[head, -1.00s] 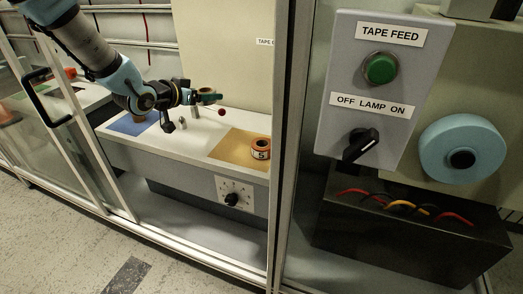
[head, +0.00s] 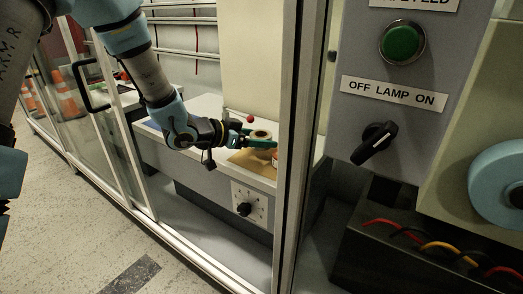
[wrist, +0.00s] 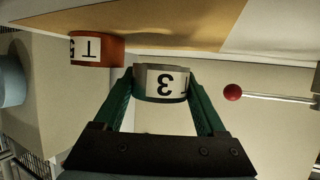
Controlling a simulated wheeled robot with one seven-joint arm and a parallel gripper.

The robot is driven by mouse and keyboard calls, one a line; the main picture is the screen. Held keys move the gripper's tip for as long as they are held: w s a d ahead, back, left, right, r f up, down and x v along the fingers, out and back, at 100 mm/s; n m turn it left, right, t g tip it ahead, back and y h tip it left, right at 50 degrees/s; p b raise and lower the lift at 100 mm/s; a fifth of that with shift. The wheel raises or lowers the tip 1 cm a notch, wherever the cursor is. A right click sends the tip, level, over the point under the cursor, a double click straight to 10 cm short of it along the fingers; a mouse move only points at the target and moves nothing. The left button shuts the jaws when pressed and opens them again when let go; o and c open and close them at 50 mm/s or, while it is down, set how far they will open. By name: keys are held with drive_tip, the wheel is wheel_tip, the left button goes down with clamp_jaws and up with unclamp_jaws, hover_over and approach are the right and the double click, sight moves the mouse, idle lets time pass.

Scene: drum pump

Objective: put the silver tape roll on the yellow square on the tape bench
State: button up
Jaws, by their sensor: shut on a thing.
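The silver tape roll (wrist: 161,82), with a white label marked 3, is between the green fingers of my gripper (wrist: 160,90) in the wrist view. My gripper is shut on it. In the head view my gripper (head: 262,142) holds the roll (head: 260,134) at the yellow square (head: 245,158) on the tape bench (head: 205,105). The yellow square also shows along the top of the wrist view (wrist: 200,20). I cannot tell whether the roll touches the bench.
An orange roll (wrist: 97,50) with a white label stands on the yellow square close beside the held roll. A red-tipped rod (wrist: 232,92) is on the other side. A cabinet post (head: 296,150) stands right of the gripper in the head view. A dial (head: 244,208) is on the bench front.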

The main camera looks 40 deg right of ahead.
drive_tip(key=shift+f, duration=1.2)
drive_tip(key=shift+f+b, duration=0.15)
drive_tip(key=shift+b, duration=0.15)
drive_tip(key=o, duration=1.2)
drive_tip(key=shift+o, duration=0.2)
drive_tip(key=shift+r, duration=0.25)
drive_tip(key=p+v, duration=0.2)
drive_tip(key=v, duration=1)
drive_tip(key=shift+p, duration=0.4)
